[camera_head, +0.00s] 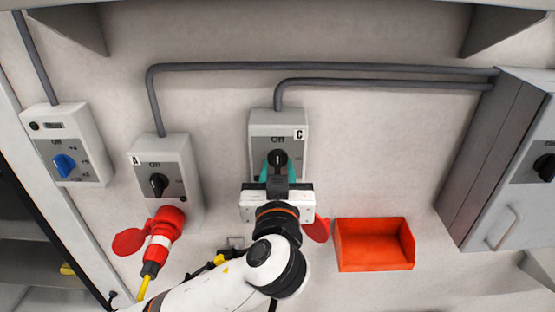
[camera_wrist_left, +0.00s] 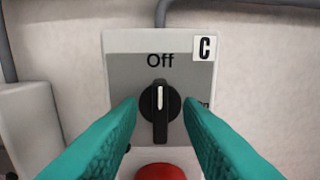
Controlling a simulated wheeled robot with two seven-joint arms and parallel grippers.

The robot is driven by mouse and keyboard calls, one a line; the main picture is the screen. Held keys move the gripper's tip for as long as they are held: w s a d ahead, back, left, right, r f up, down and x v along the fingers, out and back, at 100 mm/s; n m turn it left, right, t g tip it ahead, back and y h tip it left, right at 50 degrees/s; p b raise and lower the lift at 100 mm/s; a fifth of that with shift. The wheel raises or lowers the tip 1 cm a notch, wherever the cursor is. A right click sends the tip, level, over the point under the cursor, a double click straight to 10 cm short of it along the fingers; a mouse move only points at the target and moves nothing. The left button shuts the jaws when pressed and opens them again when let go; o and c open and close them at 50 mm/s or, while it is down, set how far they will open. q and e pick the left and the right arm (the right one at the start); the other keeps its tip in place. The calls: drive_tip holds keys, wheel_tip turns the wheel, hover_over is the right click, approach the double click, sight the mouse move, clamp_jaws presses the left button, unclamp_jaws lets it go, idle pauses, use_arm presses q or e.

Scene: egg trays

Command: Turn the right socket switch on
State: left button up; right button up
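The right socket box, marked C (camera_head: 279,122), is a grey box on the wall. Its black rotary knob (camera_head: 278,158) has a white pointer standing upright, toward the "Off" label; the knob shows face-on in the left wrist view (camera_wrist_left: 160,110). My left gripper (camera_head: 278,168) is in front of this box. Its teal fingers, in the left wrist view (camera_wrist_left: 160,118), are open, one on each side of the knob, with gaps visible between them and it. The fingers partly cover the "On" label at the right. My right gripper is in neither view.
Socket box A (camera_head: 171,155), with a red plug (camera_head: 160,238) in it, is to the left. Beyond it is a box with a blue knob (camera_head: 63,165). A red bin (camera_head: 374,262) is at lower right; a grey cabinet (camera_head: 478,170) is at far right.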

use_arm(q)
drive_tip(key=shift+w, duration=0.35)
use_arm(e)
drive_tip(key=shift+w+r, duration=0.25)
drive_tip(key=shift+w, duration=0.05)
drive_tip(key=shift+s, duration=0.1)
use_arm(q)
drive_tip(key=shift+w, duration=0.1)
clamp_jaws()
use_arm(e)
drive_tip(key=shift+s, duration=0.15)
